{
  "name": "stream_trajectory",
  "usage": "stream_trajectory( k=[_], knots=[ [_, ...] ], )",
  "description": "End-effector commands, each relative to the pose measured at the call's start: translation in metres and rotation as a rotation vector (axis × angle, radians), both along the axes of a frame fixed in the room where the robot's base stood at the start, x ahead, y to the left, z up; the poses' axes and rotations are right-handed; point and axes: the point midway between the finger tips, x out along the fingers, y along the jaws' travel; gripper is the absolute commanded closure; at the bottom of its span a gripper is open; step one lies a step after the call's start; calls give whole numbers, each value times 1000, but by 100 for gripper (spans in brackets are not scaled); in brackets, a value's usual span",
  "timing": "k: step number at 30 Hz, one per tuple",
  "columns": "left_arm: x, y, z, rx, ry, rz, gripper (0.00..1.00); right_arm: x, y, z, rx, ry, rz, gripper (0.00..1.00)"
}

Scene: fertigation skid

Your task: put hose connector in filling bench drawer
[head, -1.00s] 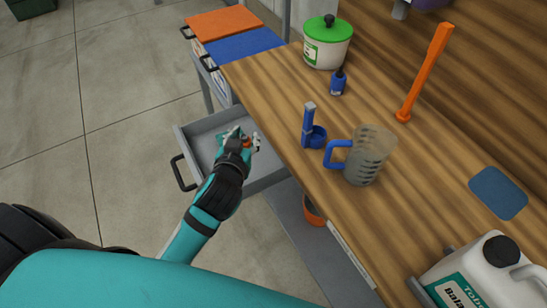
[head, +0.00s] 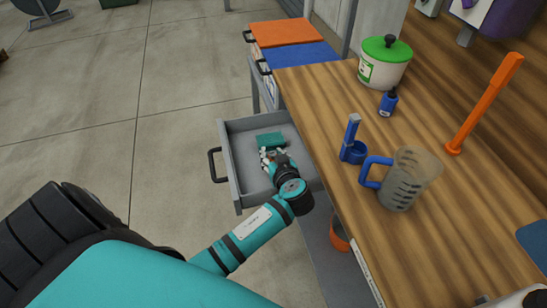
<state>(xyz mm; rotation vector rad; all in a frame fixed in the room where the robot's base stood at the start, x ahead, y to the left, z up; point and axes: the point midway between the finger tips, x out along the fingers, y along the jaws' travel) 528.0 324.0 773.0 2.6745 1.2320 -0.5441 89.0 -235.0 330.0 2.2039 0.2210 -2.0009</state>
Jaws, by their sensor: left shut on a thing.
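The filling bench drawer (head: 237,170) is grey and stands pulled open at the left side of the wooden bench. My left gripper (head: 268,155) is over the drawer's opening, with its pale fingertips towards the drawer's far part. It is shut on the hose connector, which is mostly hidden by the fingers and wrist; a small orange part of it showed earlier. I cannot tell whether the connector touches the drawer floor. My right gripper is not in view.
A teal item (head: 270,140) lies in the drawer beyond my fingers. A measuring jug (head: 402,185), a blue holder (head: 354,148), a blue bottle (head: 388,103), a green-lidded tub (head: 384,65) and an orange tool (head: 484,105) stand on the bench (head: 330,105). Floor left of the drawer is clear.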

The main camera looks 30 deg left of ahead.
Motion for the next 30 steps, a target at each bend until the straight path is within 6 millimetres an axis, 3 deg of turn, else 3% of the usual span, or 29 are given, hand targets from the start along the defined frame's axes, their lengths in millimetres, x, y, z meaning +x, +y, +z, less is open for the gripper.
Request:
stream_trajectory(
  k=[3, 14, 15, 19, 30],
  knots=[
    [0, 1, -10, 1, -1, 0, 92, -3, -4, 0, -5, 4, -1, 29],
    [0, 0, -15, -1, -1, 1, 92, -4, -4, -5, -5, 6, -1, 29],
    [0, 0, -13, -1, -1, 0, 65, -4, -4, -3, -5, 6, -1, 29],
    [0, 0, -13, -1, -1, 0, 48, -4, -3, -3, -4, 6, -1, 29],
    [-1, -1, -9, -1, -1, -1, 46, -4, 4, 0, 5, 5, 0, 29]
  ],
)
